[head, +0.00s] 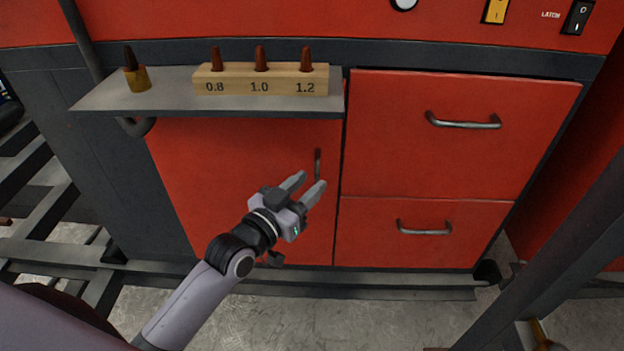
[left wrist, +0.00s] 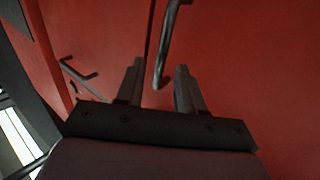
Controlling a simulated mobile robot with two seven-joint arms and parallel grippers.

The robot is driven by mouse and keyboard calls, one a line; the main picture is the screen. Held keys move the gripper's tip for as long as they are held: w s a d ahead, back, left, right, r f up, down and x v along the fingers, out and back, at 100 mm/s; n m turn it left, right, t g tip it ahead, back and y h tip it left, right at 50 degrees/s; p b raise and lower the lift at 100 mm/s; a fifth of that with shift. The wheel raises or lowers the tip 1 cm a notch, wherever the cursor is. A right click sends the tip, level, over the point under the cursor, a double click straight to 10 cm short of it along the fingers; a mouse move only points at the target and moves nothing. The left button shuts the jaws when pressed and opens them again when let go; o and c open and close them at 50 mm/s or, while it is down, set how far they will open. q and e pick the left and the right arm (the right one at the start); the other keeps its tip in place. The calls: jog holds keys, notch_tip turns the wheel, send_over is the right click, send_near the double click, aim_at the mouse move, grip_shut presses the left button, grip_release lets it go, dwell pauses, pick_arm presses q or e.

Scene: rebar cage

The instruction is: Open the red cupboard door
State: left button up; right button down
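The red cupboard door (head: 230,170) is below the grey shelf on the left of the red cabinet and looks shut. Its vertical metal handle (head: 317,164) is near the door's right edge. My left gripper (head: 309,185) is open in front of the door, its fingertips just below the handle in the head view. In the left wrist view the handle (left wrist: 167,50) runs down between the two open fingers (left wrist: 158,80), with a gap on each side. I cannot tell whether the fingertips reach past it. My right gripper is not in view.
Two red drawers with horizontal handles, the upper (head: 463,122) and the lower (head: 424,229), are right of the door. A grey shelf (head: 170,92) juts out above it, bearing a wooden block (head: 262,80) with several tips and a brass piece (head: 137,78). Bare floor lies in front.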

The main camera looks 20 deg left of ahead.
pick_arm(q)
jog(key=shift+x, duration=1.05)
grip_shut()
jog(key=shift+s+f, duration=0.1)
